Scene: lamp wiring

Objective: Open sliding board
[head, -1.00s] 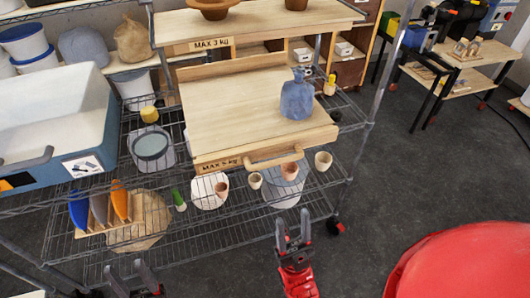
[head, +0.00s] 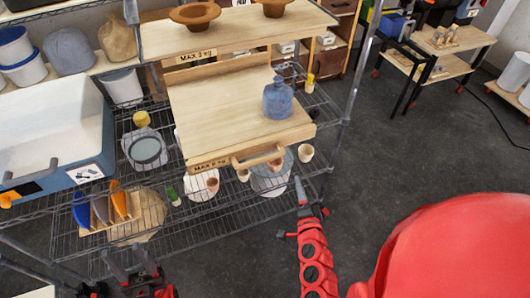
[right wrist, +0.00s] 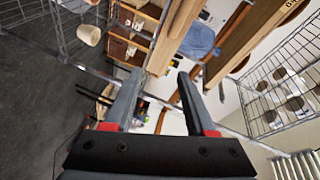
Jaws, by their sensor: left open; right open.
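The sliding board (head: 225,105) is a pale wooden board on the wire rack, marked with a kg limit on its front edge. Its wooden bar handle (head: 258,159) is at the front. A blue bottle (head: 278,100) stands upright on its right part. My right gripper (head: 301,190) is in front of the board, right of and below the handle in the picture, apart from it. My left gripper (head: 130,270) is open and empty at the bottom left.
A fixed upper shelf (head: 235,33) holds brown bowls. Below the board are small pots (head: 305,153) on the wire shelf. A large white basin (head: 50,120) is at the left. A rack post (head: 350,90) stands to the right. A red rounded surface (head: 450,245) fills the lower right.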

